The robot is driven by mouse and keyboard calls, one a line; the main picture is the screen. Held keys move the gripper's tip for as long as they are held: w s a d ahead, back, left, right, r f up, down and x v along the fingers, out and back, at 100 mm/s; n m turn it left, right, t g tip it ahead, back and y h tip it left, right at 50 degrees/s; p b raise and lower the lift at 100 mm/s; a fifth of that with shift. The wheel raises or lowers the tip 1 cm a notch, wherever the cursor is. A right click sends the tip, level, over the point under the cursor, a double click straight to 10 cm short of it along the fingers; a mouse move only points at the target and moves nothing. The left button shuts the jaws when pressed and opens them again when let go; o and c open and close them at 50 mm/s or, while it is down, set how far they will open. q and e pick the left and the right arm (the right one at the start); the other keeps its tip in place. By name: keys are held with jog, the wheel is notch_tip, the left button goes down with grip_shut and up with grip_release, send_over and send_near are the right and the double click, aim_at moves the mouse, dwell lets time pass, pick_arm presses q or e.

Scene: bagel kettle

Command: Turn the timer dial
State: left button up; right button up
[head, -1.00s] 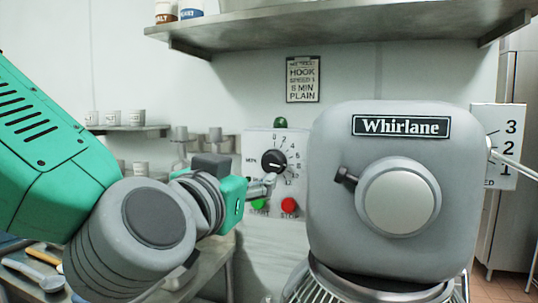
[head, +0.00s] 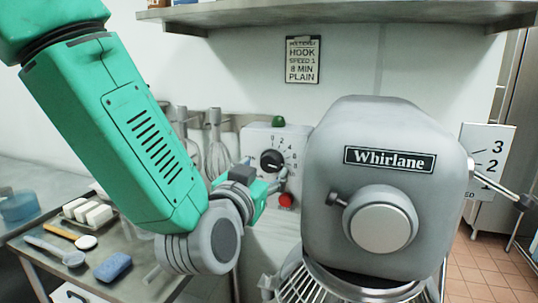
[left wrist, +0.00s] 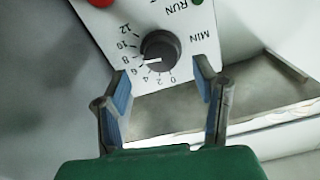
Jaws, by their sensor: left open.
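The timer dial (head: 271,161) is a black knob on a pale control box (head: 298,141) with numbers around it. It also shows in the left wrist view (left wrist: 158,50), where the box appears upside down and the knob's white pointer lies near the 8. My left gripper (head: 268,172) is in front of the box, just below the dial. In the left wrist view my left gripper (left wrist: 162,72) is open, its blue-padded fingers to either side of the dial's lower part, with nothing between them. I cannot tell whether they touch the box. My right gripper is out of view.
The grey mixer (head: 385,210) stands close on the right of the box. A red button (head: 286,200) is under the dial and a green lamp (head: 278,121) is on top. A sign (head: 302,60) reads hook, speed 1, 8 min, plain. Whisks (head: 216,150) hang left of the box.

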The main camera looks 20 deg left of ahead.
pick_arm(q)
jog(key=shift+w, duration=1.8)
jog(key=c, duration=1.1)
jog(key=shift+n, duration=0.3)
jog(key=o, duration=1.1)
jog(key=shift+s, duration=0.15)
send_near(269, 164)
jog(key=shift+w, duration=1.05)
